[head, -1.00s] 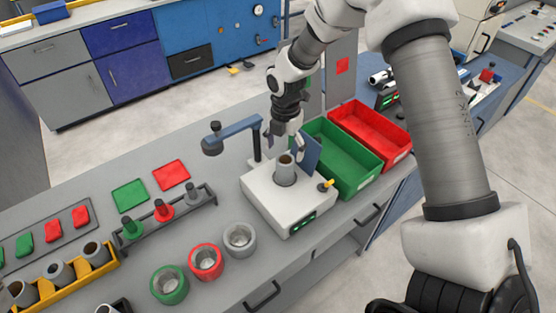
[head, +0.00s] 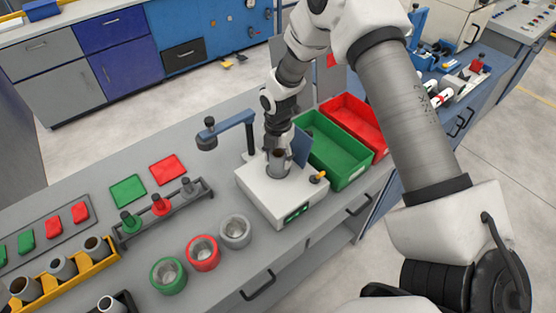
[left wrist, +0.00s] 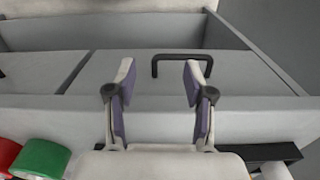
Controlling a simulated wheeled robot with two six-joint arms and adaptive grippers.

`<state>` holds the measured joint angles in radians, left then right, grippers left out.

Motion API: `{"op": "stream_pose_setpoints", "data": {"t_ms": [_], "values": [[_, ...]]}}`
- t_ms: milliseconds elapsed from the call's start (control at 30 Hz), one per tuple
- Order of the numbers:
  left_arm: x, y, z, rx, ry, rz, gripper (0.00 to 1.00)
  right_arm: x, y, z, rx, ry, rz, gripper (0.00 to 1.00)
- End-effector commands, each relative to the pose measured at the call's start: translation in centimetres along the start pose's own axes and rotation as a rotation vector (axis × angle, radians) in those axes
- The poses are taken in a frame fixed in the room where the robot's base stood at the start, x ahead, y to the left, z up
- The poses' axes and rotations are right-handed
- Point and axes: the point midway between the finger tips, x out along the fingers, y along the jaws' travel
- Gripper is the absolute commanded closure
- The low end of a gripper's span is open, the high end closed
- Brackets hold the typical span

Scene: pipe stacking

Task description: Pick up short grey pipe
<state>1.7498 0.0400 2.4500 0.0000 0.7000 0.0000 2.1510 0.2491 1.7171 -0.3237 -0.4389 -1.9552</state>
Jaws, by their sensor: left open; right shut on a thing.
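A short grey pipe (head: 278,171) stands upright on the white box-like device (head: 262,198) in the head view. My right gripper (head: 279,157) is down over the pipe's upper part and shut on it; the arm hides part of the grip. The pipe's lower end is at the device's top, and I cannot tell whether it touches. My left gripper (left wrist: 160,80) is open and empty in the left wrist view, above the table's front edge and drawers. It is not in the head view.
Green (head: 335,160) and red (head: 362,127) bins stand right of the device. A blue arm-like stand (head: 232,127) rises behind it. Green (head: 168,275), red (head: 203,253) and grey (head: 235,231) rings lie in front. More grey pipes sit in a yellow rack (head: 75,276).

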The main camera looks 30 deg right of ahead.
Motion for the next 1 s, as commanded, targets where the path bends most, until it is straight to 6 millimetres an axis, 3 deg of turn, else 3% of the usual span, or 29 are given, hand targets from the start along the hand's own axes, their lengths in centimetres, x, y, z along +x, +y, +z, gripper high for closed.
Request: {"op": "stream_pose_setpoints", "data": {"t_ms": [233,500,1000], "values": [[0.5,0.0,0.0,0.000,0.000,0.000,0.47,-0.3,0.0,0.0,0.000,0.000,0.000,0.86],[1.9,0.0,0.0,0.000,0.000,0.000,0.47,-3.4,-0.1,-0.1,0.000,0.000,0.002,0.86],[5.4,0.0,0.0,0.000,0.000,0.000,0.47,-4.4,-8.8,-10.3,-0.002,0.000,-0.001,0.86]]}}
